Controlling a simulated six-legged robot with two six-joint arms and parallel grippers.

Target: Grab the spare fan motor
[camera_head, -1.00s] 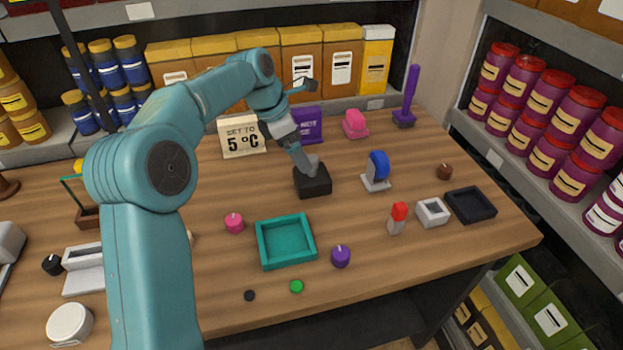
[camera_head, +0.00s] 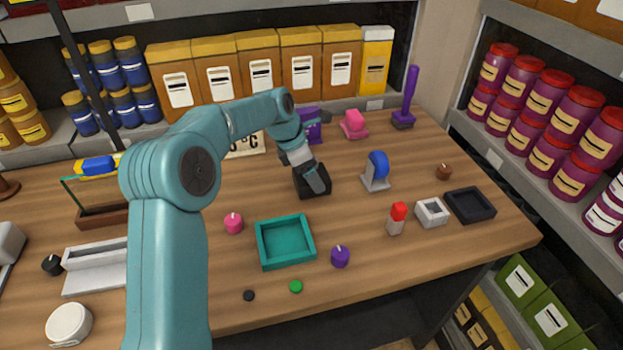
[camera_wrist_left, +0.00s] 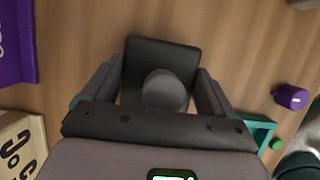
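A black square block with a grey round top (camera_head: 314,191), which looks like the fan motor, sits near the middle of the wooden table. My left gripper (camera_head: 318,180) is over it in the head view and hides most of its top. In the left wrist view, the grey round top (camera_wrist_left: 164,90) and its dark base (camera_wrist_left: 160,52) lie between the two fingers of my left gripper (camera_wrist_left: 152,92). The fingers are apart, with a gap on both sides of the round top. My right gripper is not in view.
A teal tray (camera_head: 262,263) stands in front of the block. A blue-and-grey part (camera_head: 377,170) is to the right, and a purple box (camera_head: 312,130) and a 5 °C sign (camera_head: 247,150) are behind. Bare tabletop (camera_head: 345,215) lies to the front right.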

